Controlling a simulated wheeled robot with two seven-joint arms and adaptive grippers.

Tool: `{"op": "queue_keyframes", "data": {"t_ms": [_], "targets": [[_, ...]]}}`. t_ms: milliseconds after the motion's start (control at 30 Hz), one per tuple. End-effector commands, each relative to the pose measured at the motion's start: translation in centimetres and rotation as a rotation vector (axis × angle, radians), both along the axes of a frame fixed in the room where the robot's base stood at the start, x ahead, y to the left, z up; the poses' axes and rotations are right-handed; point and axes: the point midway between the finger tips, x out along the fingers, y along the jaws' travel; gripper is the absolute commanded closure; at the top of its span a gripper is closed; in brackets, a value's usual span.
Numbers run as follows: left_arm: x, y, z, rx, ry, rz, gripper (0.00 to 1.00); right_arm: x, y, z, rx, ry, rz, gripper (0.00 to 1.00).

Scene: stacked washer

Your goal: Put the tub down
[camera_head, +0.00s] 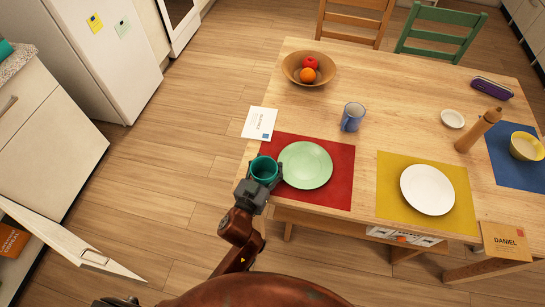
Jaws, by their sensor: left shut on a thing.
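The teal tub (263,166) is upright in my left gripper (263,183), with its open top facing up. The gripper is shut on it from the near side and hides its lower part. In the picture the tub overlaps the left edge of the red placemat (335,192), just left of the green plate (306,164). I cannot tell whether its bottom touches the table (365,128) or hangs above it. My right gripper is out of view.
A white card (259,122) lies behind the tub. A blue mug (352,117) and a fruit bowl (293,70) stand farther back. A white plate (427,189) lies on a yellow placemat (393,209) to the right.

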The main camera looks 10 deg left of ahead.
Motion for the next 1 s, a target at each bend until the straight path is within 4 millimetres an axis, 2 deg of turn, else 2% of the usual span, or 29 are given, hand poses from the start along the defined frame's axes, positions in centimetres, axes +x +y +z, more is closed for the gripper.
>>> {"op": "queue_keyframes", "data": {"t_ms": [300,333,800,1000], "targets": [[-0.01,0.00,-0.29,0.000,0.000,0.000,0.89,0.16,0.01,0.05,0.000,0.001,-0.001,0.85],[-0.01,0.00,-0.26,0.000,0.000,0.000,0.62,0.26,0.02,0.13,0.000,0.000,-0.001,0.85],[-0.01,0.00,-0.22,0.001,0.000,0.000,0.30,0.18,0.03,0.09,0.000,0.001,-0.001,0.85],[-0.01,0.00,-0.22,0.001,0.000,0.000,0.28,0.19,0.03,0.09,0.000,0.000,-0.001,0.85]]}}
